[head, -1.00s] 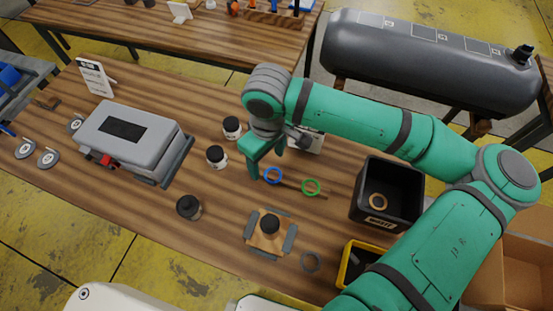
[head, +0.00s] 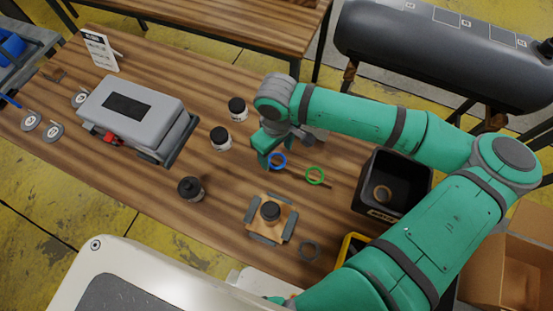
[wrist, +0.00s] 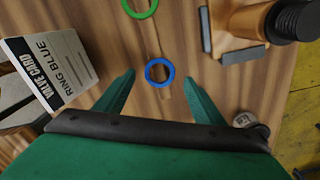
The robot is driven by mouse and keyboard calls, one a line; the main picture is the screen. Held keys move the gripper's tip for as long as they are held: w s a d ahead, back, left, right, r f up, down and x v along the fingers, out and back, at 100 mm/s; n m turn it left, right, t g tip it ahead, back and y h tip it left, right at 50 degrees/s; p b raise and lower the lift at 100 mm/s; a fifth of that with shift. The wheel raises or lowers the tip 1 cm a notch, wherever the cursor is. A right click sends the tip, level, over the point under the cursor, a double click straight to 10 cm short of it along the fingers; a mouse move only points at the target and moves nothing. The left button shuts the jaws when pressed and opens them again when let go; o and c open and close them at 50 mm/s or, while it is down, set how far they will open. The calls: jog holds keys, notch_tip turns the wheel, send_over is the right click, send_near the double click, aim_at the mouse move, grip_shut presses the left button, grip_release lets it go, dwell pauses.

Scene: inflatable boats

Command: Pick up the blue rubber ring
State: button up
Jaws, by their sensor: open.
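The blue rubber ring (head: 277,161) lies on the wooden table, just right of my gripper (head: 268,154) in the head view. In the wrist view the blue ring (wrist: 159,72) lies between and slightly beyond the two green fingertips of my gripper (wrist: 158,76). The fingers are spread apart with nothing between them but the view of the ring and table. A green ring (head: 315,176) lies to the right of the blue one; it also shows at the top of the wrist view (wrist: 140,5). A card (wrist: 47,66) reading "VALVE CARD" and "RING BLUE" stands at the left in the wrist view.
A black bin (head: 360,205) with a tan ring inside stands to the right. Small jars (head: 221,142) and a grey machine (head: 145,93) are on the left.

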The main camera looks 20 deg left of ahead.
aim_at(277, 161)
jog(key=shift+f, duration=1.3)
jog(key=shift+f, duration=0.2)
jog(key=c, duration=0.8)
